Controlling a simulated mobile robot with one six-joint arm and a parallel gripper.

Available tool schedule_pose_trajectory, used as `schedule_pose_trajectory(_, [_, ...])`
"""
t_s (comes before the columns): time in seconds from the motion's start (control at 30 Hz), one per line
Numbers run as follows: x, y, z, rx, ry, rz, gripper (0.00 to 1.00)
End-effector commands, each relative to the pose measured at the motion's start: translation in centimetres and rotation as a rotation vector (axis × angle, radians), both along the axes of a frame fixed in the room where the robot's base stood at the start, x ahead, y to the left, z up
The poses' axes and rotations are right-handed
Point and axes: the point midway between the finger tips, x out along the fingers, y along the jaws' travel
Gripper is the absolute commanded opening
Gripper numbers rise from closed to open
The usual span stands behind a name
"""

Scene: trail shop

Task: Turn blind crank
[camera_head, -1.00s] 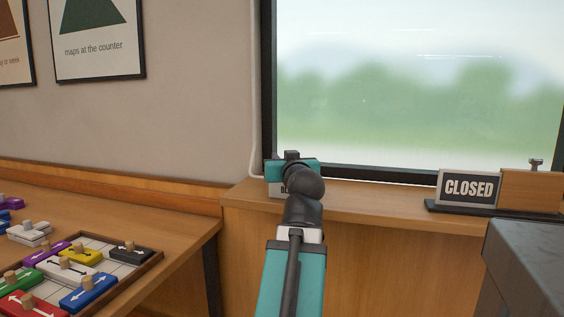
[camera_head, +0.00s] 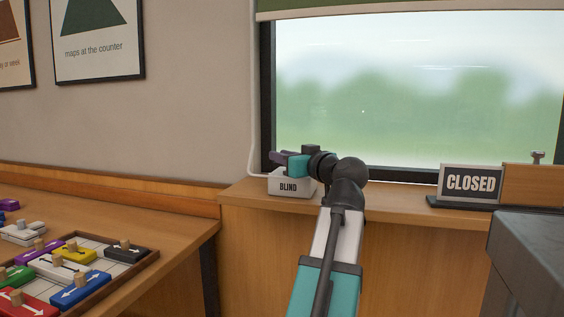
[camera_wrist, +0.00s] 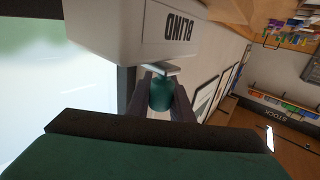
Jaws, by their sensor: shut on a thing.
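The white crank box (camera_head: 289,186), lettered BLIND, sits on the window ledge at the left end of the window. In the wrist view the box (camera_wrist: 140,32) fills the upper middle, with a short pale crank arm (camera_wrist: 158,68) beneath it. The teal crank knob (camera_wrist: 160,95) is between the two dark fingers of my gripper (camera_wrist: 161,102), which is shut on it. In the head view my gripper (camera_head: 279,157) is above the box and reaches in from the right; the knob cannot be made out there. The olive blind (camera_head: 410,9) shows as a strip across the window's top.
A CLOSED sign (camera_head: 471,183) stands on the ledge to the right. A grey block (camera_head: 530,255) is at the lower right. A wooden table at the left carries a tray (camera_head: 148,262) of coloured arrow blocks. The ledge between box and sign is mostly clear.

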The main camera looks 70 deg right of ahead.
Motion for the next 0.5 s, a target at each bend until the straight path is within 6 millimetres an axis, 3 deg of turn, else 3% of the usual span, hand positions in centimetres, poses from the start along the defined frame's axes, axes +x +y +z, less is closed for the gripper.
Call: schedule_pose_trajectory(0.5, [-1.2,0.2,0.4,0.001,-0.004,0.349,0.0])
